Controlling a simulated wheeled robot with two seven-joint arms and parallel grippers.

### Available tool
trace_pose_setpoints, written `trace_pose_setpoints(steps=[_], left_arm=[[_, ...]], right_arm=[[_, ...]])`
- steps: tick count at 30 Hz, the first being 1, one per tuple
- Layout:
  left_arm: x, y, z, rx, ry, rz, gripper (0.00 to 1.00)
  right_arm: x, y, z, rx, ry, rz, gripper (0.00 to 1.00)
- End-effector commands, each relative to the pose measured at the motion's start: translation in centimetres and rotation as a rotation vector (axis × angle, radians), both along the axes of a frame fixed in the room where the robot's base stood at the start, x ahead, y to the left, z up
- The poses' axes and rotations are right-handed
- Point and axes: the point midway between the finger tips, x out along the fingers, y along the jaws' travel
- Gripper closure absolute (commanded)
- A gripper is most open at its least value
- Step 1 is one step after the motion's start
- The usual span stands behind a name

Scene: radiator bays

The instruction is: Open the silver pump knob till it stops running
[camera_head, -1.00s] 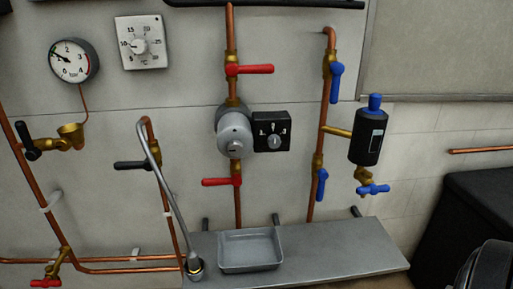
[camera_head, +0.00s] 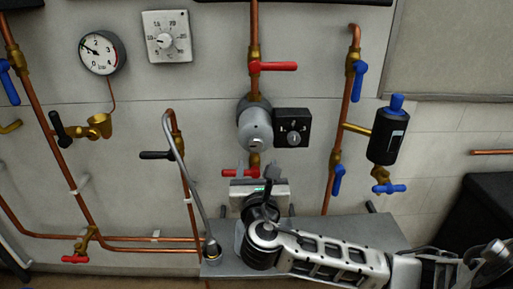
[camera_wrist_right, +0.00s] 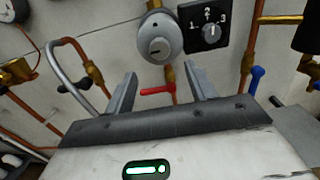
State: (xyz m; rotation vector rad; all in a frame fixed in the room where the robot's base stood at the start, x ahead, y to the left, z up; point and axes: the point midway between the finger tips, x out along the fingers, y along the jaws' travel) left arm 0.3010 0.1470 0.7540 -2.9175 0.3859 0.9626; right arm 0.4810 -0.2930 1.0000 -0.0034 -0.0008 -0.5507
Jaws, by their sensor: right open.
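The silver pump (camera_head: 255,128) is a round grey body with a slotted face, set on the middle copper pipe. To its right is a black box (camera_head: 291,121) with a small silver knob (camera_head: 293,138). The wrist view shows this knob (camera_wrist_right: 211,31) among the marks 1, 2 and 3, its pointer roughly upright. My right gripper (camera_head: 257,171) is open and empty, below the pump and near the lower red lever (camera_head: 240,173). In the wrist view its fingers (camera_wrist_right: 160,84) stand wide apart with the red lever (camera_wrist_right: 157,90) seen between them. My left gripper is not in view.
An upper red lever (camera_head: 273,66) sits above the pump. A grey hose (camera_head: 187,187) curves down on the left. Blue levers and a black cylinder (camera_head: 387,136) are on the right. My right arm covers much of the grey shelf (camera_head: 384,229).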

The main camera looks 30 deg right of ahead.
Motion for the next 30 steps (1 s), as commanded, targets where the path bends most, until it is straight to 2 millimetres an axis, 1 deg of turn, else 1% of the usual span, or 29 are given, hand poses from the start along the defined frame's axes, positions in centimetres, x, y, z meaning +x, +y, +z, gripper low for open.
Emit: trace_pose_setpoints(steps=[1,6,12,18,25,26,27,29,30], left_arm=[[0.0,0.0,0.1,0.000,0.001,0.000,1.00],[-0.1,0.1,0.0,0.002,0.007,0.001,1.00],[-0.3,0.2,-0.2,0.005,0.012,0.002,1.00],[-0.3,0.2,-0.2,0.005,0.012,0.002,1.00],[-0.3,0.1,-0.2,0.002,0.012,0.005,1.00],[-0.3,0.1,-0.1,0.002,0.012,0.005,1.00],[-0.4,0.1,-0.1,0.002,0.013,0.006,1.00],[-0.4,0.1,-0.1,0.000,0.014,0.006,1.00],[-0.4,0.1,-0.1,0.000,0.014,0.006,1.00]], right_arm=[[1.0,-0.7,0.2,-0.002,-0.002,-0.004,0.45],[4.0,-2.5,0.1,0.000,0.000,-0.003,0.45],[6.4,-4.0,0.0,0.002,0.000,-0.001,0.45],[7.3,-4.5,0.0,0.004,0.000,0.000,0.45],[7.3,-4.5,0.0,0.004,0.000,0.001,0.45],[7.3,-4.5,0.0,0.004,0.000,0.001,0.47],[7.3,-4.5,0.0,0.004,0.000,0.001,0.58],[7.3,-4.5,0.0,0.003,0.001,0.001,0.75],[7.3,-4.5,0.0,0.003,0.001,0.001,0.86]])
